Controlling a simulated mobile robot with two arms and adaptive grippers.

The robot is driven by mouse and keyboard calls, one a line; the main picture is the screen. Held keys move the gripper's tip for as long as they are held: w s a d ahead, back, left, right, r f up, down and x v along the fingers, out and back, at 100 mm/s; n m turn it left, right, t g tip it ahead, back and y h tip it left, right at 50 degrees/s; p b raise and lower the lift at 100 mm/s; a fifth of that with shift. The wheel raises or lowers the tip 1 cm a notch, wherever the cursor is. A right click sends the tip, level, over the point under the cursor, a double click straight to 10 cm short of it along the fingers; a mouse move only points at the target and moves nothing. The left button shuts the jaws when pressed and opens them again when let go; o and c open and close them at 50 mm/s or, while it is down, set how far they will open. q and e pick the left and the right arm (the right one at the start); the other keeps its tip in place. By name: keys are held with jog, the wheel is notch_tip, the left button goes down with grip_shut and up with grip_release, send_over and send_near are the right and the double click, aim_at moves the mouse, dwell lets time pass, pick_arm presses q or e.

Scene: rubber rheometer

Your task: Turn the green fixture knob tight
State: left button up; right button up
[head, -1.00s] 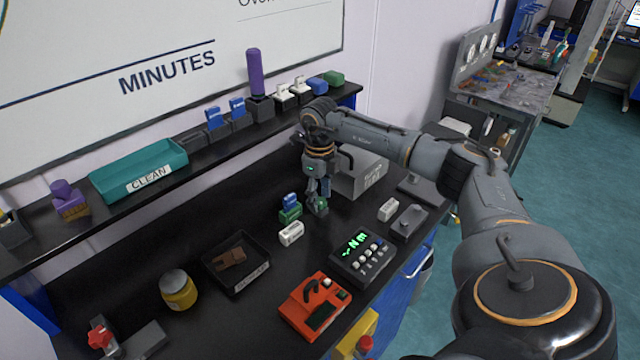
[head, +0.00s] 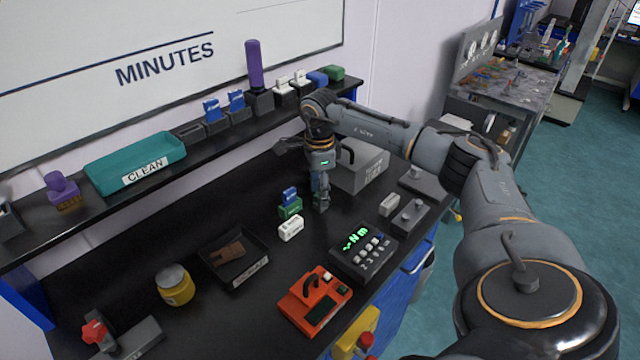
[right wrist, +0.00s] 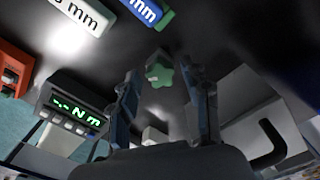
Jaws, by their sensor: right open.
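The green knob (right wrist: 160,72) has a lobed outline and shows in the right wrist view, in the gap between my fingers, near their tips and apart from both in the picture. My right gripper (right wrist: 160,82) is open, with one dark finger on either side of the knob. In the head view my right gripper (head: 321,206) points down at the black bench, and its fingers largely hide the knob. I cannot tell whether the fingertips are level with the knob or above it. My left gripper is not in view.
Left of the gripper are a green block (head: 290,208) with a blue top and a white block (head: 290,229). A torque display (head: 362,252) reading Nm stands in front. A grey box (head: 362,166) with a handle stands close behind to the right. A black tray (head: 262,270) lies left.

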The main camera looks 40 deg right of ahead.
grip_shut()
jog(key=m+p, duration=0.1)
jog(key=m, duration=0.3)
jog(key=shift+m, duration=0.3)
jog(key=shift+r+m, duration=0.1)
jog(key=shift+m, duration=0.4)
jog(key=shift+o, duration=0.4)
grip_release()
notch_tip(320, 180, up, 7)
jog(key=p, duration=0.5)
